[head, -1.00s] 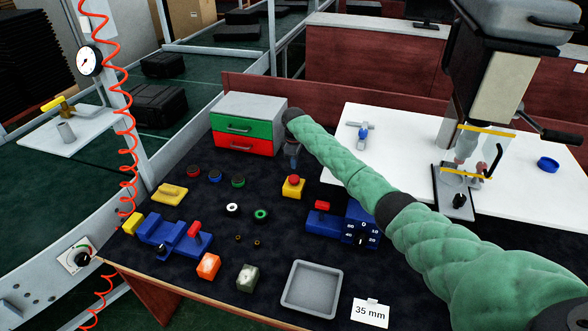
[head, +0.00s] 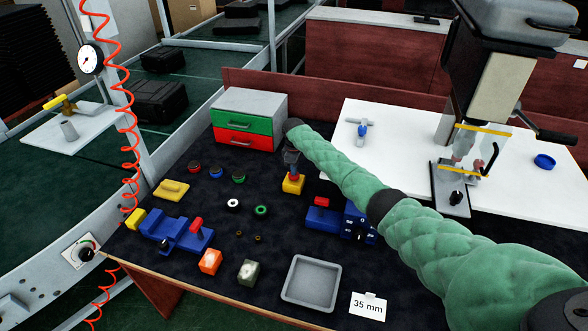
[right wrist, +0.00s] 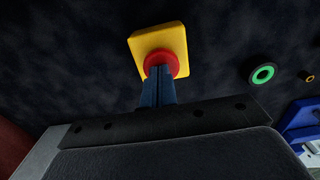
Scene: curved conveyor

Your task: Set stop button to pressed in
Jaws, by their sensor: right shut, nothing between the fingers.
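The stop button is a yellow box (head: 293,187) with a round red cap on top. It stands on the dark bench mat, in front of the drawer unit. My right gripper (head: 294,170) is shut and empty, pointing down just over the red cap. In the right wrist view the yellow box (right wrist: 152,40) and red cap (right wrist: 160,60) lie at the tips of the closed blue-grey fingers (right wrist: 158,72). The fingertips overlap the near part of the cap. I cannot tell whether they touch it or how deep the cap sits. My left gripper is not in view.
Green and red drawers (head: 246,126) stand behind. Small round buttons and rings, including a green ring (head: 261,211), lie left of the stop button. A blue fixture (head: 325,216) stands close to its right. A grey tray (head: 311,285) is at the front.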

